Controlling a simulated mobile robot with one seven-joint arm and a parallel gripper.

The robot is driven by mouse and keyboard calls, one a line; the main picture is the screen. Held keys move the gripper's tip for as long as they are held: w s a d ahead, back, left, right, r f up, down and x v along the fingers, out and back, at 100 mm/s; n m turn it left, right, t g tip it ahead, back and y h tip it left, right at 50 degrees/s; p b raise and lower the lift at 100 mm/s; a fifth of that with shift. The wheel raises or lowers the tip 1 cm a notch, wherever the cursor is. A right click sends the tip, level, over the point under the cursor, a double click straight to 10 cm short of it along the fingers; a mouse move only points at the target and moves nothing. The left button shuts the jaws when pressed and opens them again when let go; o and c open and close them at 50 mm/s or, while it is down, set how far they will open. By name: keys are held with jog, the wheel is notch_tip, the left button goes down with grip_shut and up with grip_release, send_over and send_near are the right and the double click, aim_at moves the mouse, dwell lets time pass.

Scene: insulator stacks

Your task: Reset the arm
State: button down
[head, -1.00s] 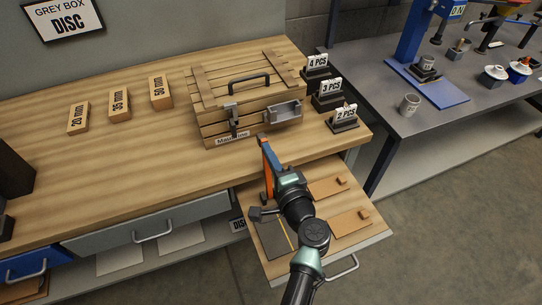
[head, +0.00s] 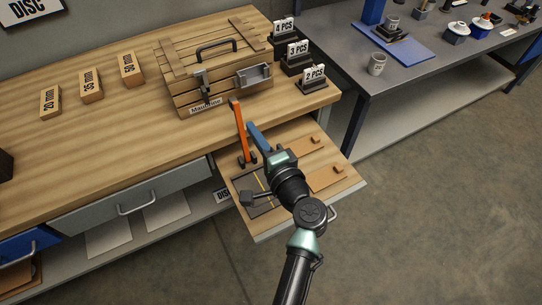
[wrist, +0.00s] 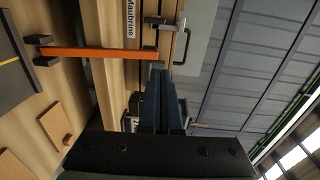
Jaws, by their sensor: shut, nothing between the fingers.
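My gripper (head: 255,134) is above the open drawer (head: 352,180), in front of the wooden box (head: 215,75). Its blue fingers are shut together and empty; they also show in the wrist view (wrist: 158,95), pointing toward the box. An orange bar (head: 239,128) stands upright from a small dark base, just left of the fingers and apart from them. The bar also shows in the wrist view (wrist: 95,53), left of the fingers. My arm hides part of the drawer.
The drawer holds light wooden lids (head: 325,175) and a dark panel. Marked blocks (head: 91,85) and number stands (head: 314,78) are on the bench. A grey table (head: 415,65) with a mug (head: 376,64) is at the right. The floor on the right is clear.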

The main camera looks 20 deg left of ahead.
jog(key=v, duration=0.5)
jog(key=shift+s+d, duration=0.1)
jog(key=shift+d, duration=0.25)
